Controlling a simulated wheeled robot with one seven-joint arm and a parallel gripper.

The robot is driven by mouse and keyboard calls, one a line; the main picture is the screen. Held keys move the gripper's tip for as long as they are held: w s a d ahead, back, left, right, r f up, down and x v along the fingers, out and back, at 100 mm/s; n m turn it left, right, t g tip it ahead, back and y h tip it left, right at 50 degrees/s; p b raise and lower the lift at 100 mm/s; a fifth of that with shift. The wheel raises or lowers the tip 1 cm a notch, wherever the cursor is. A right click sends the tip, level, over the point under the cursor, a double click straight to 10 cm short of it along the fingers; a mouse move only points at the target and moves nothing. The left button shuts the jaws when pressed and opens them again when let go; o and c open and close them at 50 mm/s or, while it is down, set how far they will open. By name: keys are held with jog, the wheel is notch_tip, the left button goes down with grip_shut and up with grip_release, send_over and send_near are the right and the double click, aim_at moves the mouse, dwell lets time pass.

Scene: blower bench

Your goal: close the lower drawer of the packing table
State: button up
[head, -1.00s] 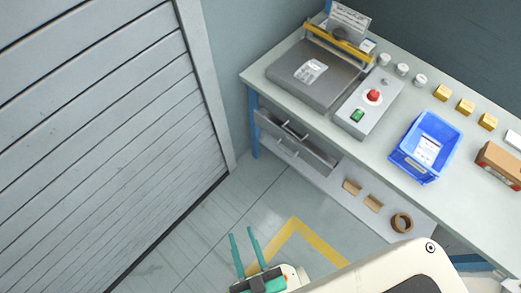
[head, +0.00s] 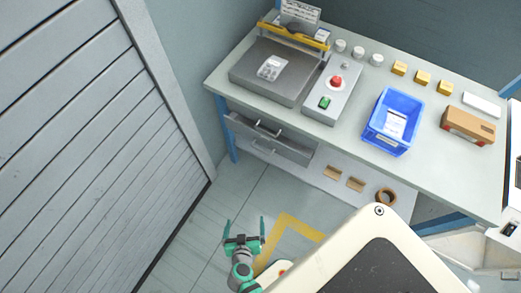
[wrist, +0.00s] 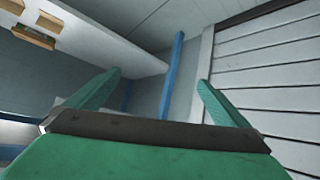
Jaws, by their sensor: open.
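The packing table (head: 345,150) stands at the upper right in the head view. Two grey drawers sit under its left end. The lower drawer (head: 290,154) appears pulled out a little, its front standing ahead of the upper drawer (head: 240,117); how far is hard to tell. The lower drawer's handle (head: 262,147) is on its front, below the upper handle (head: 266,130). My gripper (head: 244,223) is open and empty, above the floor in front of the drawers and apart from them. Its green fingers also show in the wrist view (wrist: 158,76), where no drawer is clearly visible.
A low shelf under the table holds cardboard pieces (head: 355,184) and a tape roll (head: 385,196). A blue table leg (wrist: 172,75) and a slatted shutter (wrist: 265,70) lie ahead in the wrist view. A blue bin (head: 394,120) and sealer (head: 275,70) stand on top. Floor before the drawers is clear.

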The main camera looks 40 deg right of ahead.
jog(key=w+d+m+g+h, duration=0.1)
jog(key=w+d+m+h, duration=0.2)
jog(key=w+d+h, duration=0.35)
jog(key=m+h, duration=0.4)
send_near(261, 150)
jog(key=shift+m, duration=0.3)
jog(key=x, duration=1)
jog(key=shift+w+f, duration=0.1)
jog(key=shift+f, duration=0.15)
